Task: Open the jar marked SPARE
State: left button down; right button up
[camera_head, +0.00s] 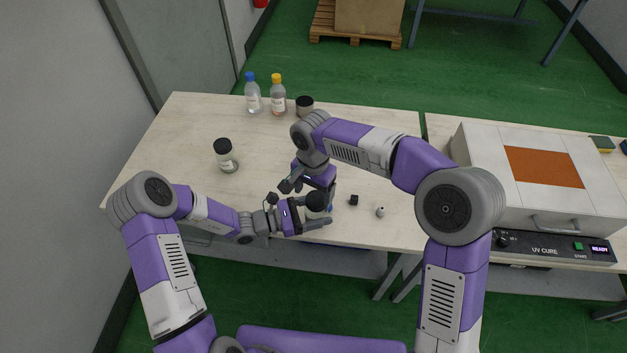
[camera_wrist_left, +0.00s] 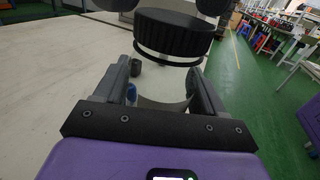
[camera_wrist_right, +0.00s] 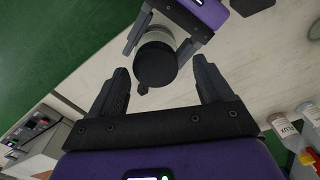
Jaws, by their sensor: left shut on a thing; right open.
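A jar with a ridged black lid (camera_head: 316,200) is held near the table's front edge. My left gripper (camera_head: 318,217) is shut around its clear body (camera_wrist_left: 160,103). The lid fills the top of the left wrist view (camera_wrist_left: 175,35), with a thin black ring below it. I cannot tell whether the lid is seated. My right gripper (camera_head: 308,191) is open above the jar and points down. In the right wrist view the round lid (camera_wrist_right: 157,65) shows between and beyond its fingertips, with no visible contact. The held jar's label is not readable.
Another black-lidded jar (camera_head: 226,155) stands at the left and a third (camera_head: 305,105) at the back. Blue-capped (camera_head: 252,95) and yellow-capped (camera_head: 278,98) bottles stand behind. A small black block (camera_head: 354,200) and small grey piece (camera_head: 380,211) lie right. A UV CURE box (camera_head: 545,180) stands far right.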

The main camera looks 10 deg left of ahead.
jog(key=shift+f, duration=0.95)
jog(key=shift+c, duration=0.3)
